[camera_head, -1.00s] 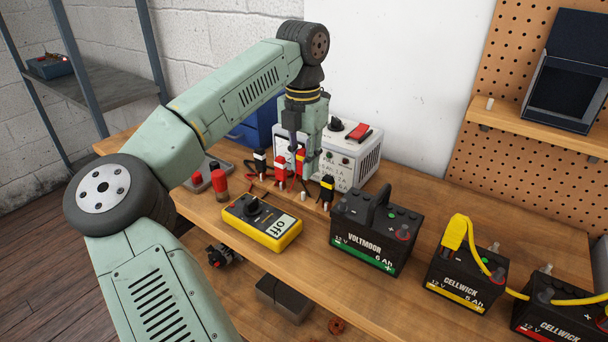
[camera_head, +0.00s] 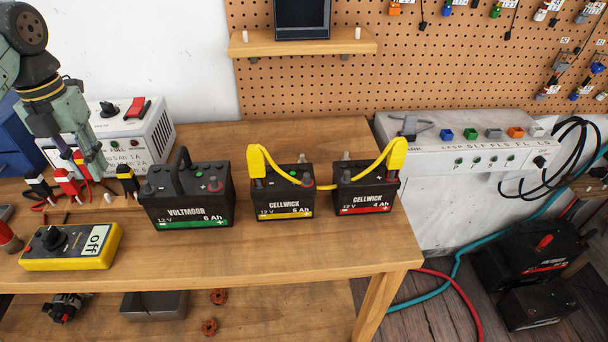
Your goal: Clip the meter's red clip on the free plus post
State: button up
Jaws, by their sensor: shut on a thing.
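My gripper (camera_head: 80,160) is at the left, in front of the white power unit. It is shut on a small clip (camera_head: 79,158) with red and yellow on it; the fingers partly hide it. The yellow meter (camera_head: 70,258) lies on the bench in front, reading "Off". Another red clip (camera_head: 68,183) stands beside the gripper between two black clips (camera_head: 38,187).
The Voltmoor battery (camera_head: 186,208) stands between my gripper and the Cellwick batteries, its handle raised. A yellow cable runs over to the Cellwick 4 Ah battery (camera_head: 364,197). The white power unit (camera_head: 150,140) is behind my gripper. The bench front (camera_head: 300,240) is clear.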

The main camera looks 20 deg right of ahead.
notch_tip(320, 180, up, 17)
jog(key=p, duration=0.2)
send_over(307, 174)
notch_tip(307, 174, down, 11)
jog(key=b, duration=0.6)
jog(key=shift+r+b, duration=0.2)
jog(key=shift+b, duration=0.1)
jog(key=shift+f+b, duration=0.3)
jog(key=shift+f, duration=0.2)
jog(key=shift+f, duration=0.15)
jog(key=shift+f+b, duration=0.8)
jog(key=shift+f, duration=0.3)
jog(key=o, duration=0.9)
